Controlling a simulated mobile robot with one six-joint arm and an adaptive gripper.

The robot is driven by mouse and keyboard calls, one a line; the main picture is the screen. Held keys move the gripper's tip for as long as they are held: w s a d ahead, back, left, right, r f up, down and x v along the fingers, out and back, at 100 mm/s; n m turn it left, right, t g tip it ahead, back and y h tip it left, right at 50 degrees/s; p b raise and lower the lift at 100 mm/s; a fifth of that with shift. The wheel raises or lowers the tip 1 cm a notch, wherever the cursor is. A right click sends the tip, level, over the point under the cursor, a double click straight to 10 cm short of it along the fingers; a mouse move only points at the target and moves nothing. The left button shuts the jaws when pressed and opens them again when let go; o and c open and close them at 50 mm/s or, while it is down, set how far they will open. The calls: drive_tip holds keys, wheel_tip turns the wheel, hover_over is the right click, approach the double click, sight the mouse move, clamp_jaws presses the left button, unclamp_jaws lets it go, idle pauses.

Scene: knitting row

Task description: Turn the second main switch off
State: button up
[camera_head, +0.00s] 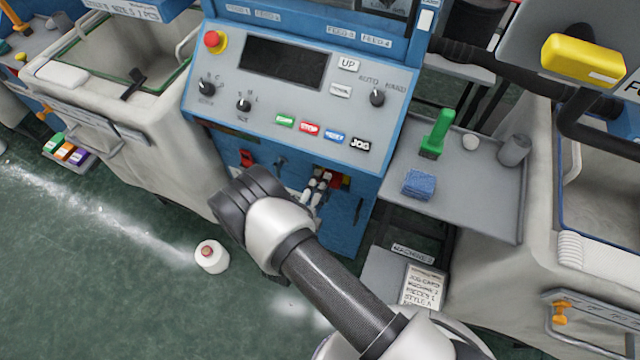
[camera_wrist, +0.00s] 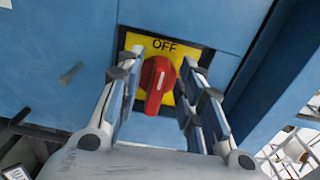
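A red rotary switch knob (camera_wrist: 158,78) sits on a yellow plate (camera_wrist: 176,48) marked OFF at its top, seen in the wrist view. The knob's grip bar points down and slightly left, away from the OFF word. My gripper (camera_wrist: 162,66) is open, with one finger on each side of the knob and a visible gap on both sides. In the head view my gripper (camera_head: 318,186) is at the lower front of the blue machine (camera_head: 372,165).
A grey control panel (camera_head: 300,100) with buttons and a red emergency stop (camera_head: 213,41) is above. A grey shelf (camera_head: 480,185) to the right carries a green brush (camera_head: 436,135) and blue block (camera_head: 419,184). A white cone (camera_head: 211,257) stands on the open green floor.

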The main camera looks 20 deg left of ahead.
drive_tip(key=shift+s, duration=0.1)
drive_tip(key=s, duration=1.1)
drive_tip(key=shift+s+a, duration=0.4)
drive_tip(key=shift+a, duration=0.05)
